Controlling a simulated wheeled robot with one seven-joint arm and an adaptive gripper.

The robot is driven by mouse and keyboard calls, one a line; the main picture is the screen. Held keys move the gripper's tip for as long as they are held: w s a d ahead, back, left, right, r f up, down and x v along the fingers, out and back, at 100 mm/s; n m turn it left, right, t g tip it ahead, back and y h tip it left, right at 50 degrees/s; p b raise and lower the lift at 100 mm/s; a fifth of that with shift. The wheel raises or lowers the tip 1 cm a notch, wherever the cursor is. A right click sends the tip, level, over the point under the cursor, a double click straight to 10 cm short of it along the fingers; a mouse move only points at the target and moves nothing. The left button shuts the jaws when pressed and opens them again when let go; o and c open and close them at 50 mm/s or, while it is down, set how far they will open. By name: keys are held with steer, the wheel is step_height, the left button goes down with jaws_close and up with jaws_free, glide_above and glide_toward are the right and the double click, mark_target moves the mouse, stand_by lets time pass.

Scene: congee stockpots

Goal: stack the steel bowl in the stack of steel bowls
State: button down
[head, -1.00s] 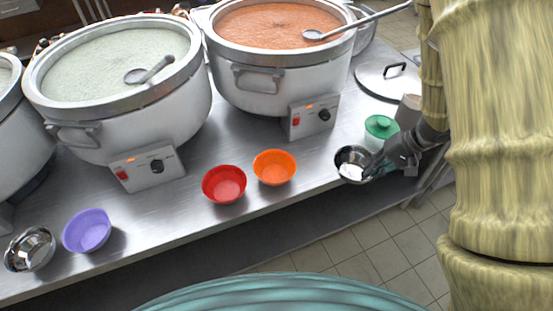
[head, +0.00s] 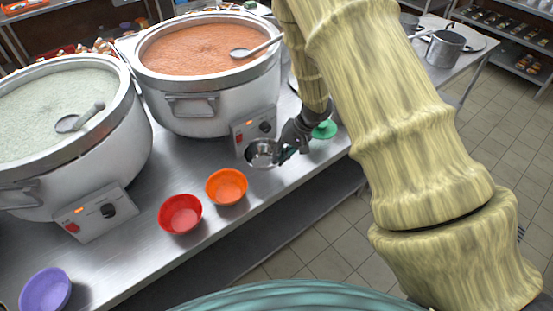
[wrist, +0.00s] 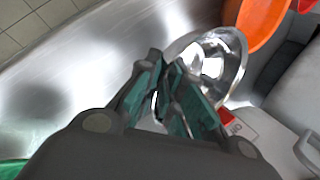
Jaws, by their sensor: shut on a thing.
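A shiny steel bowl (head: 263,153) is at the end of my gripper (head: 287,152), in front of the control box of the orange-soup pot. In the wrist view, the same bowl (wrist: 222,62) tilts beyond the fingers, and my gripper (wrist: 168,85) is closed on its near rim. The bowl looks held above the counter, though its height is hard to judge. The stack of steel bowls is not in view now; in the earlier head view, steel bowls stand at the far left, beside the purple bowl.
An orange bowl (head: 227,187), a red bowl (head: 180,214) and a purple bowl (head: 46,290) stand along the steel counter's front (head: 122,262). Two large stockpots (head: 205,105) stand behind them.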

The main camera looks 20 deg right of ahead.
mark_target(264, 158)
steer(key=shift+w+a, duration=0.3)
steer(key=shift+w, duration=0.1)
step_height(264, 158, down, 3)
steer(key=shift+w+a+r+p, duration=0.1)
steer(key=shift+a+r+p, duration=0.05)
steer(key=shift+p, duration=0.55)
steer(key=shift+f, duration=0.5)
steer(key=c, duration=1.6)
jaws_free()
steer(key=shift+o, duration=0.2)
